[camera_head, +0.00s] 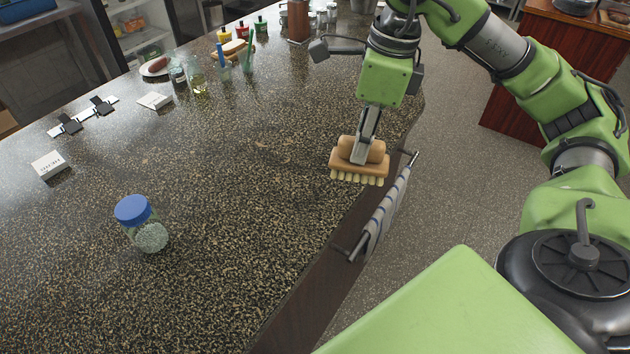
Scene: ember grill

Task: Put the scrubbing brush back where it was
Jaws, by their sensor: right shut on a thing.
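The scrubbing brush (347,167) has a tan wooden body with a raised grip and pale bristles pointing down. It is near the right edge of the speckled counter (215,300). My right gripper (361,150) points down and is shut on the brush's raised grip. I cannot tell whether the bristles touch the counter or hang just above it. My left gripper is not in view.
A jar with a blue lid (133,209) stands at the front left. A striped towel (388,215) hangs on a rail at the counter's right edge. Bottles, cups and a plate (155,70) stand at the back. The middle counter is clear.

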